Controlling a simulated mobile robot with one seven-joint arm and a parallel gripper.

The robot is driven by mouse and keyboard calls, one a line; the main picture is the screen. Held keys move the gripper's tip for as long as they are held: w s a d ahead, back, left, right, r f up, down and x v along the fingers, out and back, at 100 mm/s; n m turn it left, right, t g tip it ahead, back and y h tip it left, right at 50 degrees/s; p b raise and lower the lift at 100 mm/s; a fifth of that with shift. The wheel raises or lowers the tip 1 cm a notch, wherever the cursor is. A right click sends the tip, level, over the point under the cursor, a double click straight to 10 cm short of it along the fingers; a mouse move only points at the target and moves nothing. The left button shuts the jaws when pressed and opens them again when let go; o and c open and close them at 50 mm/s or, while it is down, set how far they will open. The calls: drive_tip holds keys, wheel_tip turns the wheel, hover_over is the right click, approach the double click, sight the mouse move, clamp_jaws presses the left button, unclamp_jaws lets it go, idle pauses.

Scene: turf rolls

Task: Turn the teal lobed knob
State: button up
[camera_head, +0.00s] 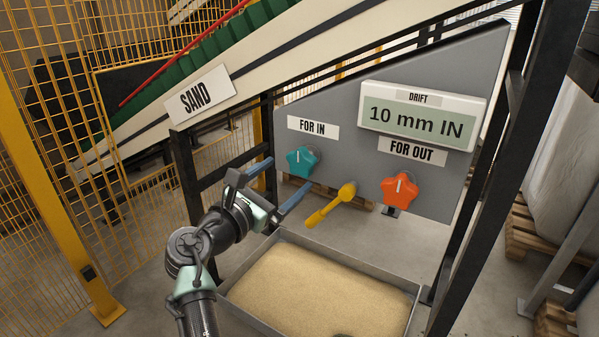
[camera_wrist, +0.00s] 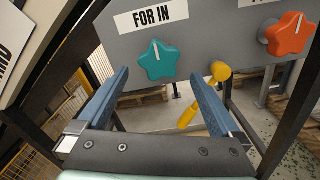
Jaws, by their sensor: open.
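The teal lobed knob (camera_head: 302,161) is on the grey panel (camera_head: 335,115), below the "FOR IN" label (camera_head: 313,127). A white line on its face points roughly upward. In the wrist view the knob (camera_wrist: 157,60) shows whole, above and between my finger tips. My gripper (camera_head: 278,182) is open and empty, with its two blue fingers pointing toward the panel. The fingers sit in front of the knob, apart from it. The gripper also shows in the wrist view (camera_wrist: 160,78).
A yellow lever (camera_head: 332,204) juts out right of the teal knob. An orange lobed knob (camera_head: 399,190) sits further right under "FOR OUT". A display (camera_head: 420,118) reads "10 mm IN". A sand-filled tray (camera_head: 246,316) lies below. Dark frame posts (camera_head: 490,170) stand at the sides.

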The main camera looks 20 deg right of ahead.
sight(298, 166)
drive_tip(key=shift+b+x, duration=1.15)
drive_tip(key=shift+x, duration=2)
drive_tip(key=c, duration=1.3)
drive_tip(key=shift+m, duration=0.3)
